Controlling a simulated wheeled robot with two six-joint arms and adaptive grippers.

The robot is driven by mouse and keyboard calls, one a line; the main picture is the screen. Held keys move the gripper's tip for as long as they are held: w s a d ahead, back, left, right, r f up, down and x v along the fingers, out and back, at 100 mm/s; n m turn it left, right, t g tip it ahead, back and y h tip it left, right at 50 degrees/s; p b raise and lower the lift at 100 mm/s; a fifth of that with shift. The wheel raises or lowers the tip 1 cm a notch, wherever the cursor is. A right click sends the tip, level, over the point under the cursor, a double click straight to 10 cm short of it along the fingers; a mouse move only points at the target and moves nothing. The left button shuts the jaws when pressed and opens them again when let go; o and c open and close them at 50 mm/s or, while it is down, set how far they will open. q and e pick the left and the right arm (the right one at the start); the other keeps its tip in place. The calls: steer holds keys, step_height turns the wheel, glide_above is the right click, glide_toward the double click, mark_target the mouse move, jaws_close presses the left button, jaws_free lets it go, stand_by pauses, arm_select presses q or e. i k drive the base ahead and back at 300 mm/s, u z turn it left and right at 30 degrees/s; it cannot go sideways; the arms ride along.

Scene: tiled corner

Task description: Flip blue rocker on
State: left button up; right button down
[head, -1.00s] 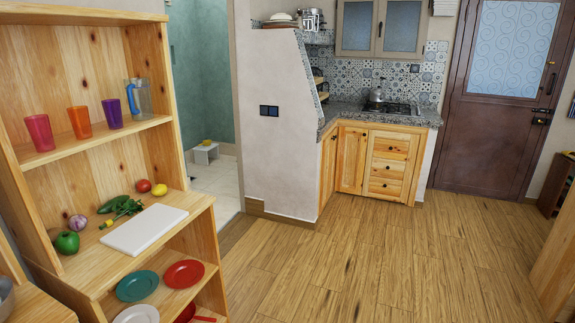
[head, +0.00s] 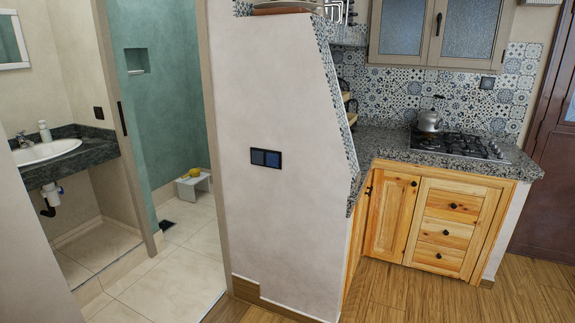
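A dark double rocker switch plate (head: 265,158) is set on the pale end wall between the bathroom doorway and the kitchen, near the middle of the head view. It has two dark bluish rockers side by side, and I cannot tell their on or off positions at this distance. A smaller dark switch or socket (head: 487,83) is on the patterned tiles above the hob, and another dark plate (head: 98,113) is on the bathroom wall at the left. Neither of my grippers is in view.
The bathroom doorway opens at the left, with a sink (head: 45,150) and a low white stool (head: 192,187). Wooden kitchen cabinets (head: 425,225) and a stone counter with a kettle (head: 428,121) stand at the right. Wooden floor (head: 385,300) shows at the bottom right.

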mark_target(272, 160)
steer(key=i, duration=1.9)
steer(key=u, duration=3.6)
steer(key=i, duration=0.65)
steer(key=z, duration=2.45)
